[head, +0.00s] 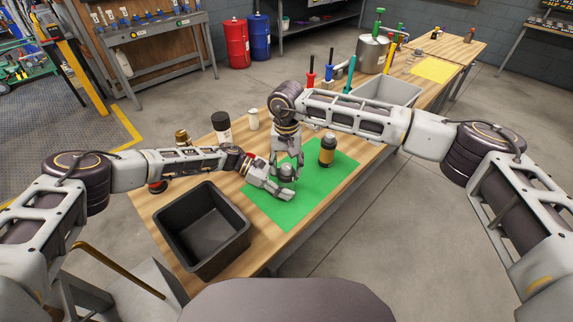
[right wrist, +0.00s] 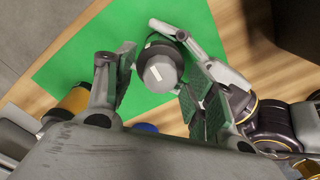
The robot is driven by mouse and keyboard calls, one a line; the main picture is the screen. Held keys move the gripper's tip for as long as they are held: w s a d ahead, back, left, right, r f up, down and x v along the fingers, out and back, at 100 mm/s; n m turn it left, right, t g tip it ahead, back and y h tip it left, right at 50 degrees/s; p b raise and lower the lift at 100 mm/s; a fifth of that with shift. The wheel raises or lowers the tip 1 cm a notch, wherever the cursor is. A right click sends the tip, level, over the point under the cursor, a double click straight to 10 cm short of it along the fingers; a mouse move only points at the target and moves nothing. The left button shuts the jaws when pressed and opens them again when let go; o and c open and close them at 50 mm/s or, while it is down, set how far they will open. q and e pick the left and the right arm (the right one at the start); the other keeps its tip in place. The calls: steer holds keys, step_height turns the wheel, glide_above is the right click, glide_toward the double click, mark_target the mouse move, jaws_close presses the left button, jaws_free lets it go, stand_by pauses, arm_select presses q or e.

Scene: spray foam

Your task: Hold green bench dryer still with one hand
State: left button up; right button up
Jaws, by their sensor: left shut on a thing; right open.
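A small grey round-topped object (head: 287,171) stands on the green mat (head: 316,192); it also shows in the right wrist view (right wrist: 158,72), with a dark body below its grey top. I cannot make out a green dryer; the mat is the large green thing here. My left gripper (head: 283,188) is shut on the grey object from the left, its fingers low around it. My right gripper (head: 288,158) points down from above, open, with its fingers on either side of the object's top. Whether the right fingers touch it I cannot tell.
A dark bottle with a yellow-orange band (head: 327,156) stands on the mat close to my right gripper. A black bin (head: 205,240) sits at the near left. A black-topped white jar (head: 221,127) and white bottle (head: 253,120) stand behind. A grey tray (head: 392,92) lies farther right.

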steer(key=shift+f, duration=0.1)
steer(key=shift+c, duration=0.3)
steer(key=c, duration=1)
steer(key=shift+m, duration=0.4)
steer(key=m, duration=0.3)
steer(key=shift+m, duration=0.4)
steer(key=m, duration=0.9)
steer(key=shift+m, duration=2.2)
steer(key=o, duration=1.1)
steer(key=shift+c, duration=0.2)
